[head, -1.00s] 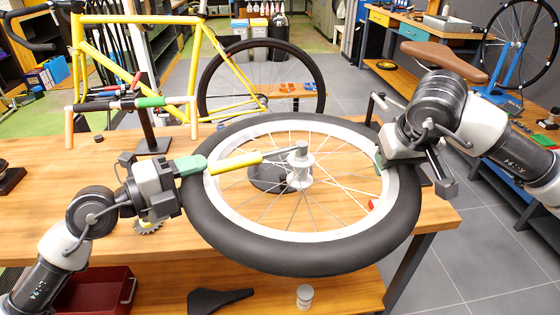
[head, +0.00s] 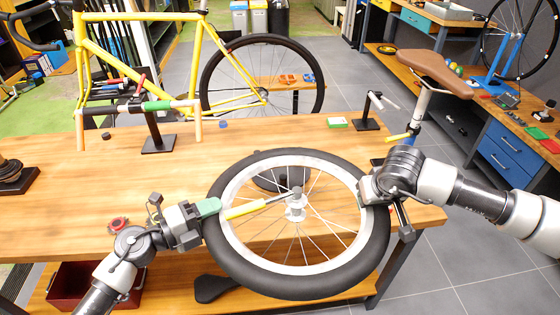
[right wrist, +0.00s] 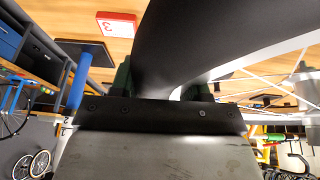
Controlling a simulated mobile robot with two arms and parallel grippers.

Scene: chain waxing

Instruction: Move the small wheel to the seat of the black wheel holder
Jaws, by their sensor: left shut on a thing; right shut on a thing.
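The small wheel (head: 374,240), with a black tyre, pale rim and spokes, is held roughly flat between my two grippers over the bench. My left gripper (head: 210,207) is shut on its left side. My right gripper (head: 366,191) is shut on its right side; in the right wrist view the gripper's dark fingers (right wrist: 165,86) straddle the black tyre (right wrist: 187,45). A round black base (head: 268,184) shows through the spokes, behind the hub (head: 295,207). It may be the black wheel holder; its seat cannot be made out. A yellow-handled tool (head: 243,210) shows across the wheel's left half.
Behind stand a handlebar stand (head: 158,143), a green-and-white box (head: 337,122) and a small black stand (head: 367,123). Another black base (head: 18,182) is at far left. A brown saddle (head: 435,72) rises beyond the right end.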

